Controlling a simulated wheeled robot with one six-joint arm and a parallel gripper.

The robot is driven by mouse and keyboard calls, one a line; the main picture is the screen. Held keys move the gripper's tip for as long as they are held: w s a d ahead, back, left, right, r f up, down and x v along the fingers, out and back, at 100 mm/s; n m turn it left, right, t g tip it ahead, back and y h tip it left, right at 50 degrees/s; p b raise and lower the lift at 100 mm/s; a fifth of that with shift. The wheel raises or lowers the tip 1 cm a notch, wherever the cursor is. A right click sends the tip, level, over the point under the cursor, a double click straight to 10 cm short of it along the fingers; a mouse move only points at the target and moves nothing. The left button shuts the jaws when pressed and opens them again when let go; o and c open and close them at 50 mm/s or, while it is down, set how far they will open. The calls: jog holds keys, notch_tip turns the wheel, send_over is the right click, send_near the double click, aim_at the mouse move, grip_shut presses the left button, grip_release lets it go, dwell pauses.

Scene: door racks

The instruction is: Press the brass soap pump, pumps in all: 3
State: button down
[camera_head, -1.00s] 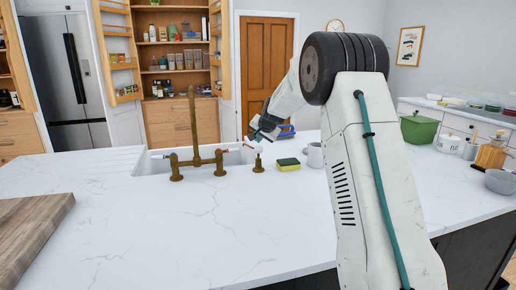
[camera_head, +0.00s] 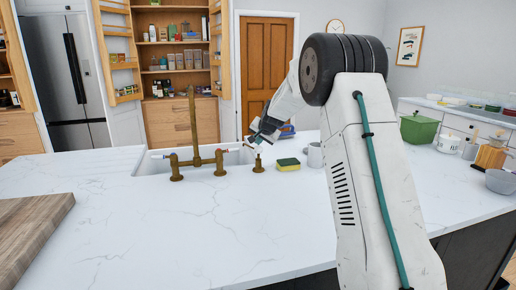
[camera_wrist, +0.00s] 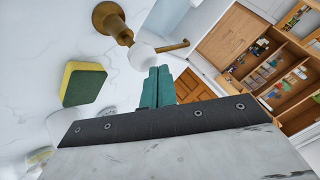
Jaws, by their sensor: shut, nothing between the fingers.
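The brass soap pump (camera_head: 258,164) stands upright on the white counter, right of the brass tap and beside the sink. In the wrist view its brass collar (camera_wrist: 109,20), a white round head and a thin brass spout (camera_wrist: 172,46) show. My gripper (camera_head: 256,141) is just above the pump's head. In the wrist view its teal fingers (camera_wrist: 158,70) are together and empty, with their tips at the edge of the white head. I cannot tell whether they touch it or how far the head is pressed down.
The tall brass tap (camera_head: 194,135) stands left of the pump. A yellow and green sponge (camera_head: 288,165) and a grey mug (camera_head: 314,155) are close on the right. A wooden board (camera_head: 30,225) lies at front left. The front middle of the counter is clear.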

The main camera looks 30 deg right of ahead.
jog(key=shift+f, duration=0.95)
dwell(1.1)
jog(key=shift+r, duration=1.35)
jog(key=shift+r, duration=2.55)
